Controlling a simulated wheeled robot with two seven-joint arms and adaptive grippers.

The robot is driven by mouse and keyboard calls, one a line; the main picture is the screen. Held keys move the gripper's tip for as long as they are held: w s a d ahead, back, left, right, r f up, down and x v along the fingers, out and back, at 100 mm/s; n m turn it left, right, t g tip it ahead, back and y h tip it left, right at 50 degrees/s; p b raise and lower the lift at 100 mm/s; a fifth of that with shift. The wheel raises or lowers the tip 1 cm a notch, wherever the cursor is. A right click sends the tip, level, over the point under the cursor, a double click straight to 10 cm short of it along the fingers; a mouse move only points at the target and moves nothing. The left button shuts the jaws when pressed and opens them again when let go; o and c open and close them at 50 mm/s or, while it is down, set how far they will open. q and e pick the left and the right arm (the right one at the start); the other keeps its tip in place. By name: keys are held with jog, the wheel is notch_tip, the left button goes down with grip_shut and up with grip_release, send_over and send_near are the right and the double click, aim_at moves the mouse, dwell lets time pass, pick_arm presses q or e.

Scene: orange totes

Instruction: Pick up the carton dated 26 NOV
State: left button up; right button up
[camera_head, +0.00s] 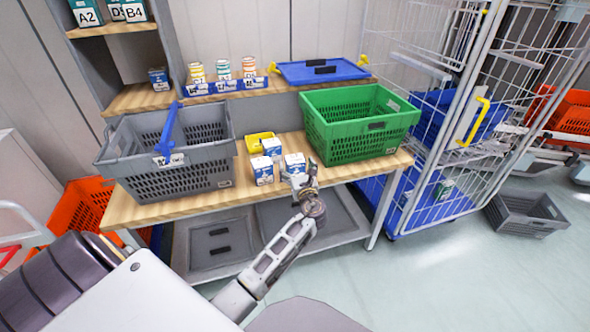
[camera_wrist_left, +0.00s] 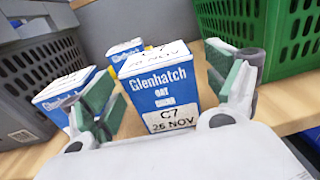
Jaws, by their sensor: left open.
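The carton dated 26 NOV (camera_wrist_left: 163,85) is blue and white, labelled Glenhatch OAT and C7. It stands upright on the wooden table, between the open fingers of my left gripper (camera_wrist_left: 170,100) in the left wrist view. In the head view my left gripper (camera_head: 300,183) is at the front edge of the table by the right-hand carton (camera_head: 295,163). Two similar cartons stand close by: one to the left (camera_wrist_left: 62,95) and one behind (camera_wrist_left: 125,52). Their dates are not readable. My right gripper is not in view.
A grey basket (camera_head: 170,180) stands left of the cartons and a green crate (camera_head: 358,140) stands right, both close. A small yellow bin (camera_head: 260,142) sits behind the cartons. A wire cage trolley (camera_head: 440,110) stands right of the table (camera_head: 240,185).

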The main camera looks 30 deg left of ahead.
pick_arm(q)
jog(key=shift+x, duration=0.9)
jog(key=shift+w+a, duration=0.15)
jog(key=shift+a, duration=0.05)
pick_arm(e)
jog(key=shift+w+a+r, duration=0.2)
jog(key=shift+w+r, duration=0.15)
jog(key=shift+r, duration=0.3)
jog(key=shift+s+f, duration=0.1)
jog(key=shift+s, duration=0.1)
pick_arm(q)
jog(key=c, duration=1.2)
jog(key=shift+c, duration=0.5)
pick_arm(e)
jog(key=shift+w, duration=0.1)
pick_arm(q)
jog(key=shift+r, duration=0.15)
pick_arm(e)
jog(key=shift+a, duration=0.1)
